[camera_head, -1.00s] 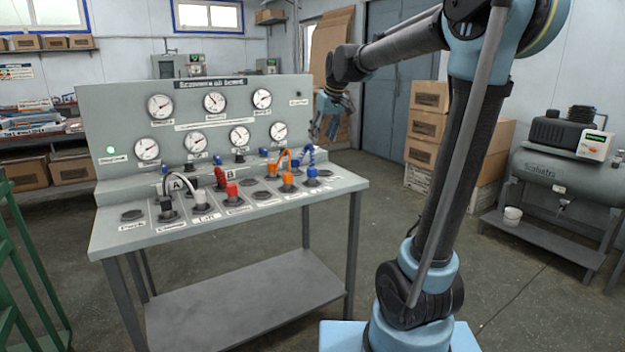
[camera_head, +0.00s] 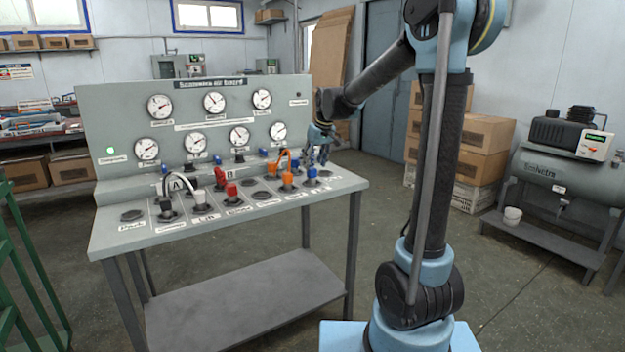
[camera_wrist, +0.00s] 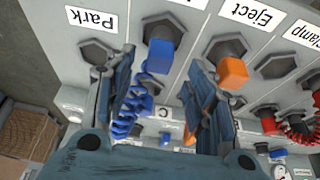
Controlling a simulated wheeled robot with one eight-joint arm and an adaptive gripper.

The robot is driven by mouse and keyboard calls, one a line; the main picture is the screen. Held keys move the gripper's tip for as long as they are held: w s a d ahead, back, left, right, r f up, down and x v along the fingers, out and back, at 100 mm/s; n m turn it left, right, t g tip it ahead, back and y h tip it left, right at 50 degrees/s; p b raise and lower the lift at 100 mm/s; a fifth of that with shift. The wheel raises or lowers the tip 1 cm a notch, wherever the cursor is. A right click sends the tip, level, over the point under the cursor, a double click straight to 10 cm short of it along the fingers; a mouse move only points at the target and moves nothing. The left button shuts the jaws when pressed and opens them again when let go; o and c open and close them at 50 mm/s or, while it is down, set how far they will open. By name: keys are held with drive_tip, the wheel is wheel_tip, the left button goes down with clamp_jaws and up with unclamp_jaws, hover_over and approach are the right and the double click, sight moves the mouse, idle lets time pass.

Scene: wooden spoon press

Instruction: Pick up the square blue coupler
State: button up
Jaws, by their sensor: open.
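The square blue coupler (camera_head: 311,173) stands in a socket near the right end of the sloped panel top. In the wrist view the coupler (camera_wrist: 160,54) shows as a blue block in a dark hex socket, with a coiled blue hose (camera_wrist: 138,105) trailing from it. My gripper (camera_head: 321,153) is above and close to the coupler in the head view, partly covering its hose. In the wrist view my gripper (camera_wrist: 163,66) is open, with one finger on each side of the coupler in the picture. I see no clear contact; the remaining distance is hard to tell.
An orange coupler (camera_wrist: 232,72) sits beside the right finger. A bare Park socket (camera_wrist: 98,54) lies to the left. The gauge board (camera_head: 110,115) rises behind.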

sight(312, 168)
drive_tip(key=shift+w+x, duration=0.2)
drive_tip(key=shift+x, duration=2.4)
drive_tip(key=shift+r, duration=0.1)
drive_tip(key=c, duration=1.2)
